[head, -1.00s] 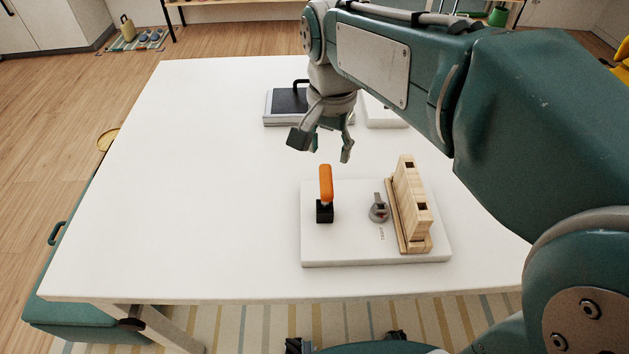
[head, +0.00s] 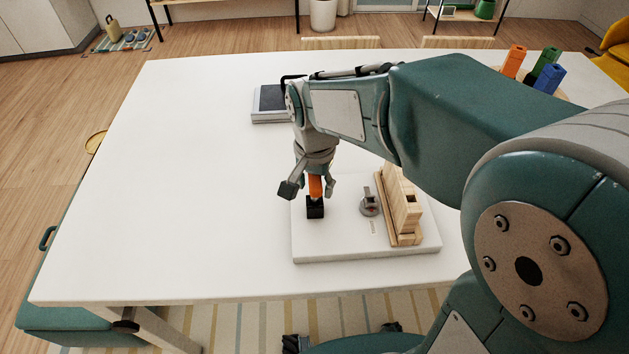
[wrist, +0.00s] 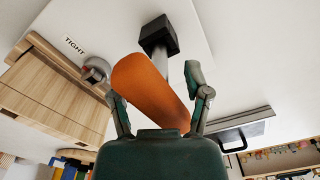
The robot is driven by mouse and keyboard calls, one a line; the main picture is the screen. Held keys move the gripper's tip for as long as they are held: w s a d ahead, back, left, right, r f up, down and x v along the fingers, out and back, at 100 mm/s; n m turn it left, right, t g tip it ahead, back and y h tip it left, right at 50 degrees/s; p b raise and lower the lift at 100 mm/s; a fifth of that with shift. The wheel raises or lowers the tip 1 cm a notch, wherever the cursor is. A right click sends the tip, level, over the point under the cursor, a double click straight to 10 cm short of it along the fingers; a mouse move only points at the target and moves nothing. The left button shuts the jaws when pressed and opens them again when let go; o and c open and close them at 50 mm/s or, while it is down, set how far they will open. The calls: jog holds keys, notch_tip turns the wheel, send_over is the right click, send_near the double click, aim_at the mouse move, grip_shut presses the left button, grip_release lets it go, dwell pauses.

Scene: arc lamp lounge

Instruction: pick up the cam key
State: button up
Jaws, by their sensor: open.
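The cam key has an orange handle (head: 316,186) and stands upright in a black block (head: 315,208) on a white board (head: 340,246). In the wrist view its orange handle (wrist: 150,92) lies between my fingers, and a silver shaft runs into the black block (wrist: 158,36). My gripper (head: 309,189) is open, pointing down, with one finger on each side of the handle. I cannot tell whether either finger touches it. The handle's top is hidden by my gripper in the head view.
A grey round cam (head: 369,205) sits right of the key, beside a slotted wooden block (head: 402,208). A "TIGHT" label (wrist: 75,45) shows near the cam. A dark-topped case (head: 270,99) stands farther back. Orange, green and blue blocks stand at back right. The table's left side is clear.

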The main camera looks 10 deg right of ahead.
grip_shut()
